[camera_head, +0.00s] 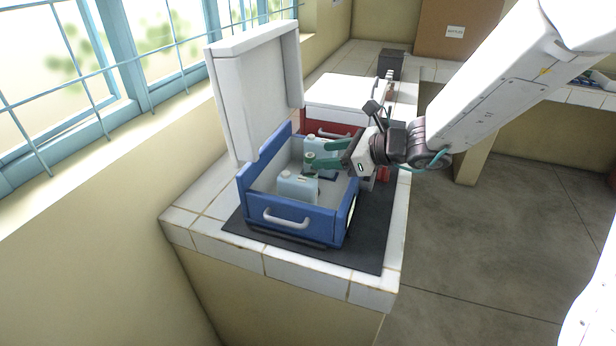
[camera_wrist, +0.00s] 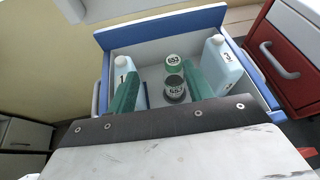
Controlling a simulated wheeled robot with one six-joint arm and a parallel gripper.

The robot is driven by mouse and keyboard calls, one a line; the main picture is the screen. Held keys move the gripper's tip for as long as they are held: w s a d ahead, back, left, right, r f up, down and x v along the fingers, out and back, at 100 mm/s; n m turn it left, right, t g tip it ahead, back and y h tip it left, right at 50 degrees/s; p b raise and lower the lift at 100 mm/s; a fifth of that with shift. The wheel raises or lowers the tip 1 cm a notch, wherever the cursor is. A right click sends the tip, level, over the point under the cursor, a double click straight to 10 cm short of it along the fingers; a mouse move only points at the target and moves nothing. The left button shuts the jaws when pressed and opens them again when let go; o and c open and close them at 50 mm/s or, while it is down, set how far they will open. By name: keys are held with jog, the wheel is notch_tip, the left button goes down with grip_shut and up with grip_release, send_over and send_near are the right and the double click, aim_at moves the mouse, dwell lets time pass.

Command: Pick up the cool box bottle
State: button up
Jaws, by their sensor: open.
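The open blue cool box (camera_head: 296,224) stands on the counter with its white lid (camera_head: 262,92) raised; its blue wall also shows in the wrist view (camera_wrist: 165,27). I cannot tell which one the task means. My gripper (camera_head: 308,157) reaches in over the box from the right, its green fingers (camera_wrist: 160,72) open. The palm edge hides part of the box.
Pale blue jugs stand inside the box, one on the left (camera_wrist: 122,68) and one on the right (camera_wrist: 218,62), close outside the fingers. A red box with a white lid (camera_head: 345,92) stands behind. The window wall bounds the left; open floor (camera_head: 490,240) lies right.

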aim_at(310, 175)
jog(key=shift+m+t, duration=0.4)
jog(key=shift+m, duration=0.5)
jog(key=w+a+f, duration=0.2)
jog(key=a, duration=0.1)
jog(key=w+a+f, duration=0.3)
jog(key=shift+w, duration=0.25)
jog(key=c, duration=1.1)
